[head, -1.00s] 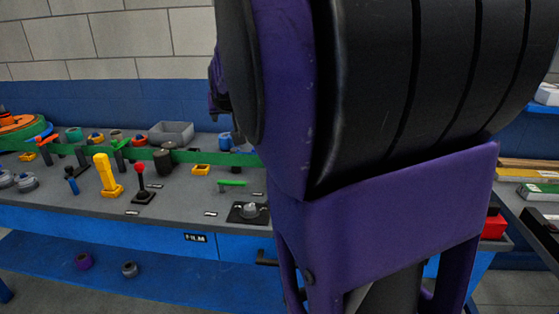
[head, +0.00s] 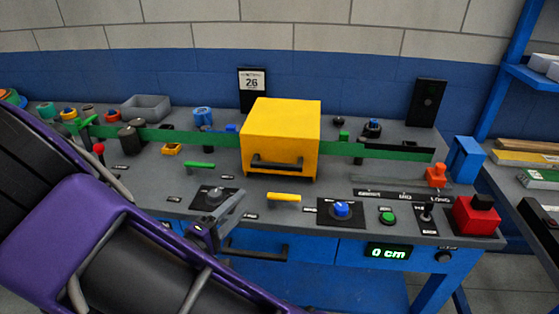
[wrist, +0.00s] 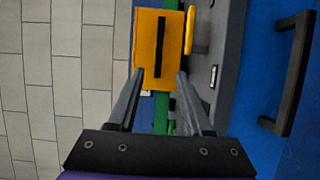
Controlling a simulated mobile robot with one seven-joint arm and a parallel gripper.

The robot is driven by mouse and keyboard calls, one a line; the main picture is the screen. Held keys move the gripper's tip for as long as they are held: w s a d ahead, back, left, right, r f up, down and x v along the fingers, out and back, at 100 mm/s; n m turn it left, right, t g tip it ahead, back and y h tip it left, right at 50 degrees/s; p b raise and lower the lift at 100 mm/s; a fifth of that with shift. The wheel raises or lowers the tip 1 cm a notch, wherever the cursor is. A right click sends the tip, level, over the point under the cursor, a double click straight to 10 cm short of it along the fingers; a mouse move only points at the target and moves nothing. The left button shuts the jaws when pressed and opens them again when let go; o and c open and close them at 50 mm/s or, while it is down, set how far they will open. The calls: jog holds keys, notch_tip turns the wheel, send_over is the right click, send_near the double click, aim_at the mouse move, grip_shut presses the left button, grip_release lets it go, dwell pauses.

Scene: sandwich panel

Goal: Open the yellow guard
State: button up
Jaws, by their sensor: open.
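The yellow guard (head: 280,125) is a box-shaped cover standing on the grey bench over the green strip. It is down, and a black bar handle (head: 277,166) runs across its front. The guard (wrist: 143,60) also shows in the wrist view, turned sideways, beyond the fingertips, with its handle (wrist: 160,48) between the lines of the two fingers. My gripper (head: 238,202) is in front of the guard, to its lower left, apart from it. In the wrist view my gripper (wrist: 160,73) is open, with nothing between its fingers.
A yellow handle (head: 284,197) lies in front of the guard. A grey knob (head: 213,196) and green handle (head: 200,165) are left of it. A blue button (head: 341,209), green button (head: 387,217) and red box (head: 476,215) stand right. A black drawer handle (head: 256,251) is below.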

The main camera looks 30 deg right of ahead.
aim_at(275, 168)
jog(key=b+x, duration=0.1)
jog(key=x, duration=1.6)
jog(key=shift+w+r, duration=0.15)
jog(key=shift+w, duration=0.1)
jog(key=shift+c, duration=0.2)
grip_shut()
dwell(0.5)
